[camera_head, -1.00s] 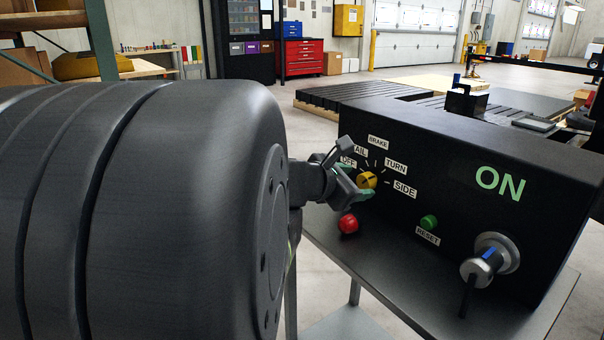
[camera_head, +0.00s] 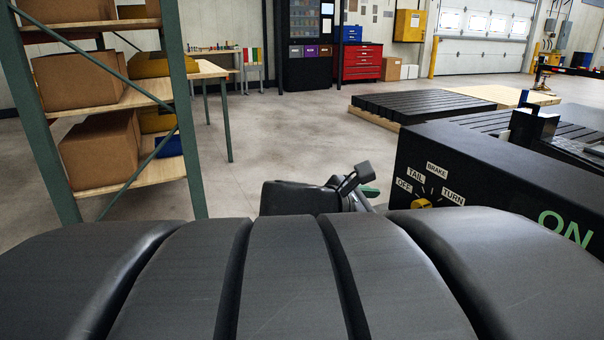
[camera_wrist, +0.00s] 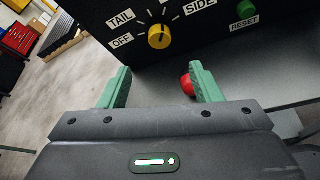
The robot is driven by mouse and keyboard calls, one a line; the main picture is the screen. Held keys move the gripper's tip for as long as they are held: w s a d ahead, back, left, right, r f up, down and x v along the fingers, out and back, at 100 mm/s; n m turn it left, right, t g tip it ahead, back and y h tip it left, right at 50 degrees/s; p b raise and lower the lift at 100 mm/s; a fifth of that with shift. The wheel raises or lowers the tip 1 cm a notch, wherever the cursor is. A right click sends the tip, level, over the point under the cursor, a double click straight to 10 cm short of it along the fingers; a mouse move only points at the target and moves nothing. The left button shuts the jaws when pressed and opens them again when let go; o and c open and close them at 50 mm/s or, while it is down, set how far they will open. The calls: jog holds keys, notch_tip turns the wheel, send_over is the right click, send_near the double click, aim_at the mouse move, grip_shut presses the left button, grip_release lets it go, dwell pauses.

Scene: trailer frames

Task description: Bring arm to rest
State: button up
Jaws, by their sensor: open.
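My gripper (camera_head: 364,188) is at the left end of the black control box (camera_head: 480,178), apart from the yellow selector knob (camera_head: 420,204). In the wrist view its two green fingers (camera_wrist: 160,82) are spread with nothing between them. The yellow knob (camera_wrist: 159,36) shows beyond the fingertips, on the panel with labels such as OFF, TAIL and SIDE. A red button (camera_wrist: 187,85) is partly hidden behind the right finger. A green button (camera_wrist: 246,9) marked RESET is at the upper right. In the head view the lower panel is hidden by my arm.
A shelf rack with cardboard boxes (camera_head: 100,147) stands at the left. Beyond it are a wooden table (camera_head: 207,70) and a red tool cabinet (camera_head: 361,62). A low dark slatted platform (camera_head: 410,104) lies behind the box. Open floor (camera_head: 280,135) spreads between them.

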jog(key=shift+d, duration=0.15)
jog(key=b+x, duration=0.5)
jog(key=x, duration=0.7)
jog(key=shift+w+d+f, duration=0.1)
jog(key=shift+w+f, duration=0.05)
jog(key=shift+w+d+f+b, duration=0.15)
jog(key=shift+w+d+b, duration=0.2)
jog(key=shift+d, duration=0.15)
